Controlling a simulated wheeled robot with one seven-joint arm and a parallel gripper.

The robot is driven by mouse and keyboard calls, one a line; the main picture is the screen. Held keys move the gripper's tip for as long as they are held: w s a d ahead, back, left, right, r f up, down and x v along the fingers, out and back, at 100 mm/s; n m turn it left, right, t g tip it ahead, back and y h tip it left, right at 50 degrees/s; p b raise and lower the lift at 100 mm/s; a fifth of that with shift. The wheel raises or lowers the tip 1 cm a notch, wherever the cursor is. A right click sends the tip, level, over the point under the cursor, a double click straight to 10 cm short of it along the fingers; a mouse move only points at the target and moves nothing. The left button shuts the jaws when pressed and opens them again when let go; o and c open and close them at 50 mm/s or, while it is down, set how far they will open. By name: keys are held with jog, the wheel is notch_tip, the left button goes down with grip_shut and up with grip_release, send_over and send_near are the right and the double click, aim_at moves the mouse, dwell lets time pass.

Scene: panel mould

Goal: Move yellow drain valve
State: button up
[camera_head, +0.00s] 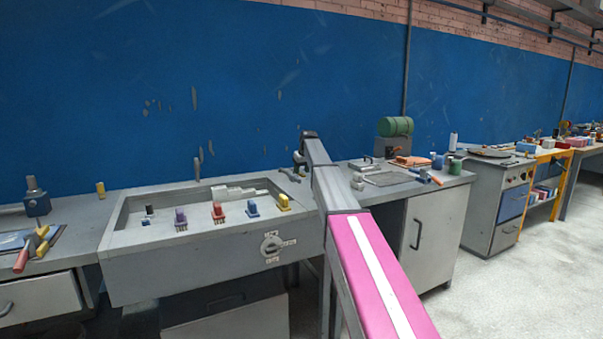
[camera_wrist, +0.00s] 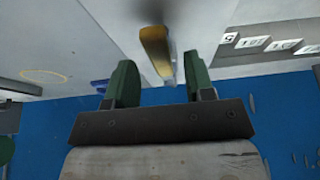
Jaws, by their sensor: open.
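The yellow drain valve (camera_head: 284,202) stands at the right end of a row of coloured valves in the grey sink-like mould (camera_head: 190,245). In the wrist view, a yellow piece (camera_wrist: 156,48), which looks like this valve, shows between and just beyond the fingers. My gripper (camera_wrist: 158,78) has two dark green fingers spread apart, with a gap on each side of the yellow piece. In the head view my gripper (camera_head: 298,168) is at the arm's far end, above the mould's right side, partly hidden by my arm. I cannot tell its exact height over the valve.
Blue (camera_head: 252,209), red (camera_head: 218,212) and purple (camera_head: 181,219) valves stand to the left. Stepped grey blocks (camera_head: 238,192) lie behind them. A bench with tools (camera_head: 385,178) is to the right. The blue wall (camera_head: 230,90) is behind.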

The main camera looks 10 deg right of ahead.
jog(key=shift+w+a+f, duration=0.1)
jog(key=shift+w+f, duration=0.15)
jog(key=shift+f, duration=0.35)
grip_shut()
